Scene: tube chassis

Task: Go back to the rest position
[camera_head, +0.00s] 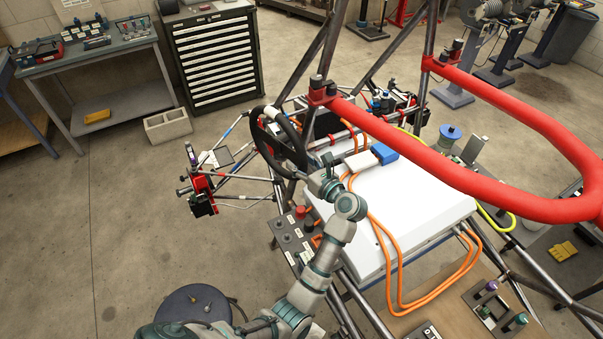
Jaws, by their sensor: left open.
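My left arm comes in from the bottom left and reaches over the tube chassis (285,60). My left gripper (328,170) is at the left edge of a white panel box (405,225), just right of the black steering wheel (278,140). It is small and partly hidden behind my wrist, and I see nothing held in it. A white and blue connector (385,153) with orange cables sits on the box close to the right of the gripper. I cannot tell whether the gripper touches the box. My right gripper is not in view.
Red padded tubes (480,185) arch over the box on the right. Orange cables (395,265) hang over its front. A control panel (292,235) stands left of the box. A round dark stool (195,305) is at bottom left. The floor at left is clear.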

